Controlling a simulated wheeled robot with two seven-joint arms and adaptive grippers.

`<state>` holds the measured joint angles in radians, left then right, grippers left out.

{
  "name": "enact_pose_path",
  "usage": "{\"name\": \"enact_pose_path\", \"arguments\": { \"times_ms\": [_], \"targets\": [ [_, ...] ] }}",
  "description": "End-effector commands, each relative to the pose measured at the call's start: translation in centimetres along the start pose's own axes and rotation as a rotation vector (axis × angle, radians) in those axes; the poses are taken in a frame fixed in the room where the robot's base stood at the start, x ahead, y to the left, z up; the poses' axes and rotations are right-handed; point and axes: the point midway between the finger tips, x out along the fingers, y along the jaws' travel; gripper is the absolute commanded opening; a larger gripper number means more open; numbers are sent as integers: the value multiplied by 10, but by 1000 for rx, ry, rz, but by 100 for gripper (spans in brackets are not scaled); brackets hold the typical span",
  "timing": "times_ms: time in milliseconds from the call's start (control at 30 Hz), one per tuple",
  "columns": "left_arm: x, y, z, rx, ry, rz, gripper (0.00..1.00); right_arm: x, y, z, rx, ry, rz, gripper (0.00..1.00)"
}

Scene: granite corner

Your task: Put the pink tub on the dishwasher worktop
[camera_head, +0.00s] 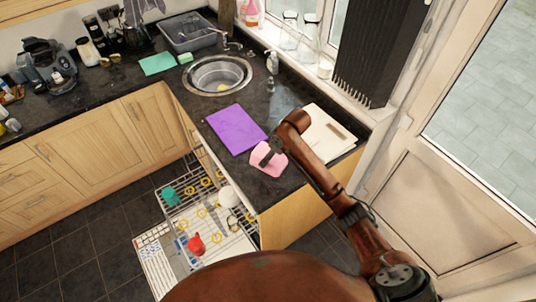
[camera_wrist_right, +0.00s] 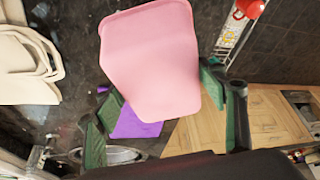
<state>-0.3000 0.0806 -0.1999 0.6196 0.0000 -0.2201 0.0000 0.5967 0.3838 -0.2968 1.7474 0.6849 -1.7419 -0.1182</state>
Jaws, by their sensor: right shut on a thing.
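The pink tub (camera_head: 267,168) is at the end of my right arm, over the dark worktop (camera_head: 286,190) above the open dishwasher (camera_head: 217,213). My right gripper (camera_head: 279,150) is mostly hidden behind its own arm in the head view. In the right wrist view the pink tub (camera_wrist_right: 150,58) fills the middle, between the green fingers of my right gripper (camera_wrist_right: 163,95), which is shut on it. Whether the tub's underside touches the worktop cannot be told. My left gripper is not in view.
A purple board (camera_head: 235,130) lies just left of the tub. Pale boards (camera_head: 325,136) lie to its right. The sink (camera_head: 217,75) is farther back. The pulled-out dishwasher rack holds a red item (camera_head: 196,244) and other dishes. Dark worktop shows bare near the front edge.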

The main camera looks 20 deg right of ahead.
Motion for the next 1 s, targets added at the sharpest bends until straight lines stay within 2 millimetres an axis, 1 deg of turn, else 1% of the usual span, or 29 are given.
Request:
{"name": "enact_pose_path", "arguments": {
  "times_ms": [33,100,200,333,567,733,833,1000],
  "targets": [
    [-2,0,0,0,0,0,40,6,11,-4,3,-2,1,41],
    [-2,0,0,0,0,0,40,22,21,-3,3,-3,-2,41],
    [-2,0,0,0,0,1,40,41,34,-4,3,-2,-1,41],
    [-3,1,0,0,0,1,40,58,45,-4,2,-1,-1,41],
    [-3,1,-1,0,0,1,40,73,55,-4,1,0,0,41],
    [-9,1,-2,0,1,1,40,94,54,6,2,0,0,41],
    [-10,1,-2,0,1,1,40,98,54,8,0,1,0,41],
    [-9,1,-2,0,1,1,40,99,54,8,-1,1,0,41]
  ]
}}
